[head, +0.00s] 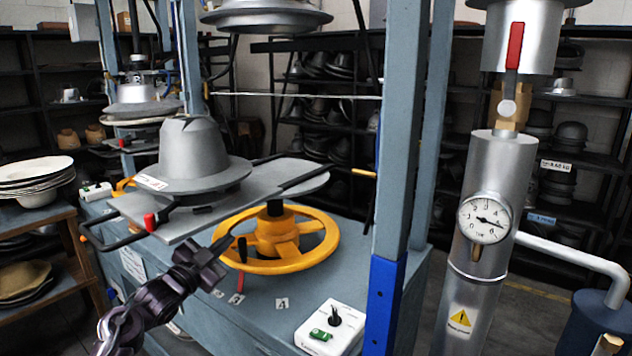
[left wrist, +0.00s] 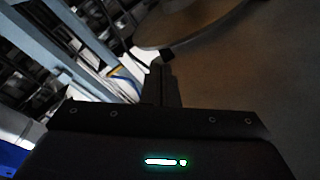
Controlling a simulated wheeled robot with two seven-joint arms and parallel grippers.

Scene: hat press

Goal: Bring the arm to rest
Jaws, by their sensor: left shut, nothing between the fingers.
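My left arm (head: 135,318) comes in from the lower left. My left gripper (head: 231,238) is shut and empty. In the head view its tip overlaps the left side of the yellow handwheel (head: 285,262), below the grey plate; I cannot tell whether it touches either. In the left wrist view the closed fingers of my left gripper (left wrist: 166,62) point at a round grey-brown surface, which I cannot identify for sure. My right gripper is not in view.
A grey metal hat form (head: 195,160) sits on the sliding plate (head: 300,177). A switch box (head: 330,328) stands on the blue press table. Blue posts (head: 398,150) and a steel cylinder with a gauge (head: 484,218) stand to the right. Pale plates (head: 35,172) are stacked at left.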

